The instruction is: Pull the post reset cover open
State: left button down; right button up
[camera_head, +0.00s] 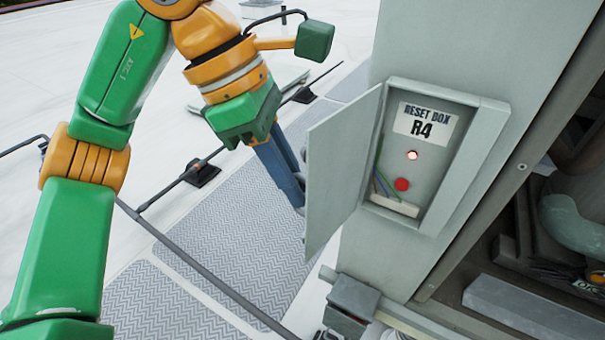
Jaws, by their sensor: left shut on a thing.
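The reset cover (337,172) is a grey hinged door on the post (440,40). It stands swung out to the left, well open. Inside the reset box (386,165) I see a label reading "RESET BOX R4", a lit lamp (412,155), a red button (401,184) and some thin wires. My left gripper (299,196) has blue-grey fingers at the outer, left side of the cover, and they are shut at its free edge. The exact grip is partly hidden by the door. My right gripper is out of view.
A dark rail or cable (220,285) runs low across the grey textured walkway (230,220). An open machinery bay with pipes (570,225) lies right of the post. A small grey box (350,303) sits at the post's foot. White roof spreads at the left.

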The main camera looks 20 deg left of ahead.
pick_arm(q)
jog(key=shift+w+a+m+p, duration=0.3)
jog(key=shift+m, duration=0.1)
jog(key=c, duration=0.9)
grip_release()
jog(key=shift+c, duration=0.2)
jog(key=shift+w+d, duration=0.2)
jog(key=p+v, duration=0.2)
jog(key=v, duration=0.5)
jog(key=shift+w, duration=0.15)
